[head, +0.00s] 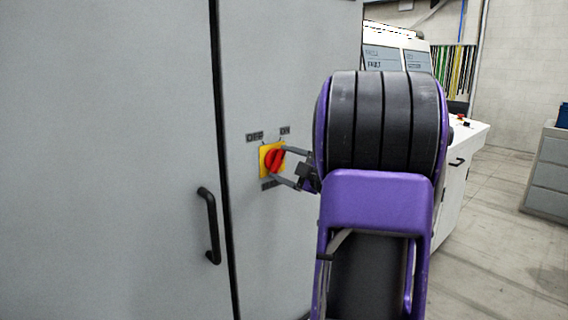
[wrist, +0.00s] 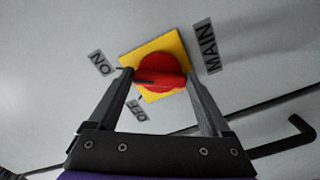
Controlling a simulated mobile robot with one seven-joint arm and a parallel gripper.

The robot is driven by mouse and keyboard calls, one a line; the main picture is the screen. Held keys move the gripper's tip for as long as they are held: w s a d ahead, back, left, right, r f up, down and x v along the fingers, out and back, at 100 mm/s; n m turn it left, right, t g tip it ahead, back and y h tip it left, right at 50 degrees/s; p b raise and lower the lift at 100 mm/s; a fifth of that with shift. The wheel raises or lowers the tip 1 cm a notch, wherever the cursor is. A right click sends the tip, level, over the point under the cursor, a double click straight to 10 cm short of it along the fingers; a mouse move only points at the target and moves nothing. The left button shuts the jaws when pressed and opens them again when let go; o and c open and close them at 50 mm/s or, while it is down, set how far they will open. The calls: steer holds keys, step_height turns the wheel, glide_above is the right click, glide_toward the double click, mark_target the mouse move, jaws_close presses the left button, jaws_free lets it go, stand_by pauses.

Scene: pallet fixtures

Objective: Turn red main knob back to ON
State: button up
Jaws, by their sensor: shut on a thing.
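The red main knob (head: 274,160) sits on a yellow square plate (head: 264,169) on the grey cabinet door. An OFF label (head: 255,136) is at its upper left, an ON label (head: 285,130) at its upper right, and a partly covered label below. In the wrist view the knob (wrist: 161,72) lies between the fingers of my gripper (wrist: 160,78), with the MAIN label (wrist: 207,46) to the right. My gripper is shut on the knob, one finger on each side. The knob's grip bar runs roughly from finger to finger in the wrist view; its exact setting is hard to tell.
A black door handle (head: 209,226) is on the cabinet (head: 110,160) left of the knob, beyond a dark door seam. A white console (head: 462,160) with a red button stands behind my arm at the right. Open floor (head: 500,240) lies at the far right.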

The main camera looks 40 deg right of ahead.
steer(key=o, duration=1.2)
steer(key=shift+c, duration=0.2)
steer(key=s+d+b, duration=0.1)
steer(key=s, duration=1.6)
steer(key=shift+s+d, duration=0.15)
steer(key=shift+d, duration=0.05)
